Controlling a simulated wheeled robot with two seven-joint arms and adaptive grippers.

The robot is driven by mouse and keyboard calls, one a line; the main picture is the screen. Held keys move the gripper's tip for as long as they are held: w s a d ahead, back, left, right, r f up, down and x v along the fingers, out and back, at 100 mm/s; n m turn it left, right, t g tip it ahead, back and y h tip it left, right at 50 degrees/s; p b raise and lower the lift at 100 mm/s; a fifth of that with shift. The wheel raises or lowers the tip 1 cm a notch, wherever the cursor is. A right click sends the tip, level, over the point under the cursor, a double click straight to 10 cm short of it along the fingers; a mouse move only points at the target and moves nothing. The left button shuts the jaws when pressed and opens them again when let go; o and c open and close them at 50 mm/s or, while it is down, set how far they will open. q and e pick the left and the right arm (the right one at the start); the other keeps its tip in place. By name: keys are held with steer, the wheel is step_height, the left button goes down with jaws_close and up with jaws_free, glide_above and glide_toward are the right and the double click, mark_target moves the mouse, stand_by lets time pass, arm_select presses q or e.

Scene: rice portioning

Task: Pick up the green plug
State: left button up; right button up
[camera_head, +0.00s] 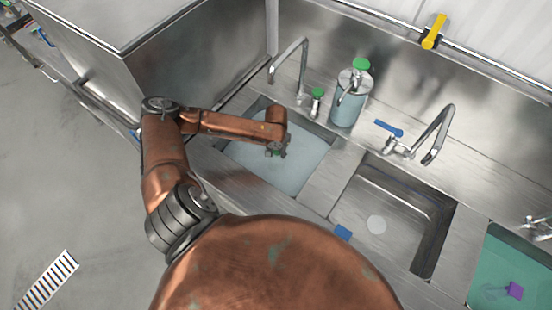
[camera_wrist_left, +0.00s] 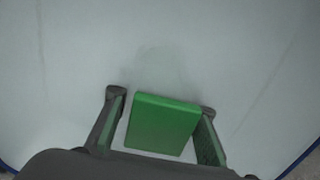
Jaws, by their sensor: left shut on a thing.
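The green plug (camera_wrist_left: 162,125) is a bright green block in the left wrist view. It sits between the two fingers of my left gripper (camera_wrist_left: 161,103), which is shut on it. In the head view my left gripper (camera_head: 277,149) is over the left basin (camera_head: 240,161), which holds pale bluish liquid. The plug is mostly hidden there by the gripper, with only a hint of green showing. I cannot tell how far the plug is above the basin floor. My right gripper is in neither view.
A faucet (camera_head: 304,62), a small green-topped fitting (camera_head: 317,103) and a green-capped bottle (camera_head: 348,106) stand behind the left basin. The middle basin (camera_head: 400,205) is empty. The right basin (camera_head: 490,262) has green liquid and a purple block (camera_head: 514,290).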

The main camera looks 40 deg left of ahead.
arm_select(q)
steer(key=c, duration=0.5)
steer(key=shift+o, duration=0.2)
steer(key=shift+r, duration=0.1)
